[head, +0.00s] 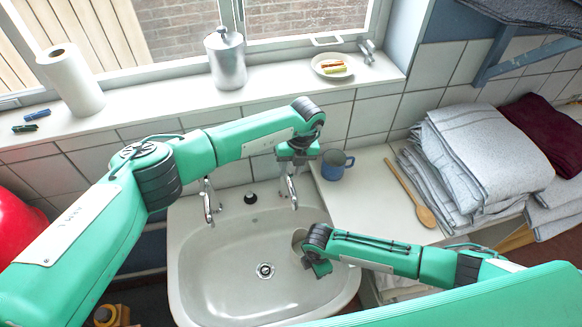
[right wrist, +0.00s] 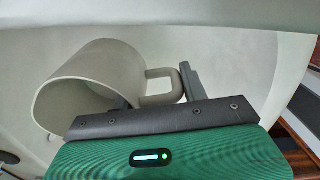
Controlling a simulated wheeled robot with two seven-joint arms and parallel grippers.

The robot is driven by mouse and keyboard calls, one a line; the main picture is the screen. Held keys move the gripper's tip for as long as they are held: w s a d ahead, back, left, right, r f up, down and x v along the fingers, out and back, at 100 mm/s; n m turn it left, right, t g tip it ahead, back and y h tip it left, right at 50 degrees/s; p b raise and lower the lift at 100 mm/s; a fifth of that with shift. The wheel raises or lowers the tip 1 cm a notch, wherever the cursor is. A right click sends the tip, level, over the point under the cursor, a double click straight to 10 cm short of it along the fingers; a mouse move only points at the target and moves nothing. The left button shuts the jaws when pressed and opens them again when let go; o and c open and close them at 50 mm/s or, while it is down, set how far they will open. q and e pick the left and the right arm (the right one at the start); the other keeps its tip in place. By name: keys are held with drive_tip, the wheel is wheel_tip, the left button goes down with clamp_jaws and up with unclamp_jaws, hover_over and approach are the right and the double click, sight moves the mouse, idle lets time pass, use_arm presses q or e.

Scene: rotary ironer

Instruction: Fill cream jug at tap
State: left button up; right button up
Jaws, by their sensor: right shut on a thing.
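The cream jug (right wrist: 85,85) shows in the right wrist view with its open mouth to the left and its handle (right wrist: 163,86) between my fingers. My right gripper (right wrist: 155,92) is shut on that handle. In the head view this gripper (head: 312,264) is low over the right side of the sink (head: 230,296), and only a sliver of the jug (head: 298,239) shows past it. My left gripper (head: 293,160) is at the top of the right tap (head: 290,188) and hides its head; its fingers are hard to make out. The left tap (head: 208,202) stands free. No water stream is visible.
A blue mug (head: 336,164) stands on the counter just right of the right tap. A wooden spoon (head: 412,196) and folded grey cloths (head: 470,160) lie further right. A metal canister (head: 226,60), paper roll (head: 72,82) and plate (head: 332,67) stand on the sill.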

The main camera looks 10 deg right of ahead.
use_arm(q)
clamp_jaws()
drive_tip(key=shift+d+n, duration=0.15)
drive_tip(key=shift+n, duration=0.15)
drive_tip(key=shift+w+d+r+n+g+h, duration=0.1)
drive_tip(key=shift+w+d+n+g, duration=0.2)
drive_tip(key=shift+d+n, duration=0.6)
drive_tip(key=shift+w+d+f+n+g+h, duration=0.1)
drive_tip(key=shift+w+d+n, duration=0.3)
drive_tip(key=shift+n, duration=0.95)
drive_tip(key=shift+w+d+r+n+g+h, duration=0.15)
drive_tip(key=shift+w+d+n, duration=0.35)
drive_tip(key=shift+n, duration=0.65)
drive_tip(key=shift+s+d, duration=0.1)
drive_tip(key=shift+s, duration=0.05)
unclamp_jaws()
